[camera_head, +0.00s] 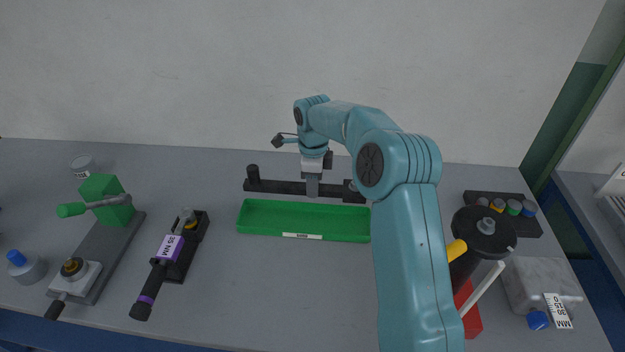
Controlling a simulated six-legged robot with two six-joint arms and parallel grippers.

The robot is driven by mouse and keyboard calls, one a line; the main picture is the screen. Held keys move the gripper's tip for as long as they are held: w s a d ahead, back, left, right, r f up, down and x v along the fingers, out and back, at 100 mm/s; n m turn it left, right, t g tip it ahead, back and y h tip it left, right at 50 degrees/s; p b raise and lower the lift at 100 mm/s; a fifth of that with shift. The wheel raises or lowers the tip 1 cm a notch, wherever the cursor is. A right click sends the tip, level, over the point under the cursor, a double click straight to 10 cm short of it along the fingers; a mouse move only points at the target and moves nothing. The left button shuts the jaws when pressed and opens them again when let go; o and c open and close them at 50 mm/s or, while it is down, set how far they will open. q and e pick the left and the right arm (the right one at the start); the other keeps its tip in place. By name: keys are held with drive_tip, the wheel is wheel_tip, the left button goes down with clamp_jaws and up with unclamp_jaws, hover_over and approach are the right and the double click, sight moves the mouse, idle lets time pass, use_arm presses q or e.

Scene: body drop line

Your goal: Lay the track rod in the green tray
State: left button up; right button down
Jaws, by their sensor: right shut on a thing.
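The track rod (275,186) is a long dark bar with an upright stud at its left end. It lies crosswise just behind the green tray (260,232), near the back of the bench. My right gripper (312,190) points down at the rod's middle and is shut on it. My right arm hides part of the rod's right end, and I cannot tell whether the rod is lifted off the bench. The green tray is shallow, looks empty and has a white label on its front wall. My arm covers its right end. My left gripper is not in view.
Left are a grey fixture with a green block (104,198) and a black tool with a purple label (171,247). Right are a black round-topped stand (484,229), a rack of coloured caps (513,207) and a clear box (540,283). Bench before the tray is clear.

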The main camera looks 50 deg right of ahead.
wheel_tip(320, 180, down, 2)
drive_tip(key=shift+a+f+b, duration=0.1)
drive_tip(key=shift+b, duration=0.5)
drive_tip(key=b, duration=0.5)
hover_over(313, 223)
drive_tip(key=shift+f, duration=3.8)
drive_tip(key=shift+f+b, duration=1.3)
drive_tip(key=shift+f, duration=0.25)
drive_tip(key=c, duration=0.7)
unclamp_jaws()
drive_tip(key=shift+r+p, duration=3.65)
drive_tip(key=shift+r, duration=1.45)
drive_tip(key=shift+f, duration=0.1)
drive_tip(key=shift+a, duration=0.1)
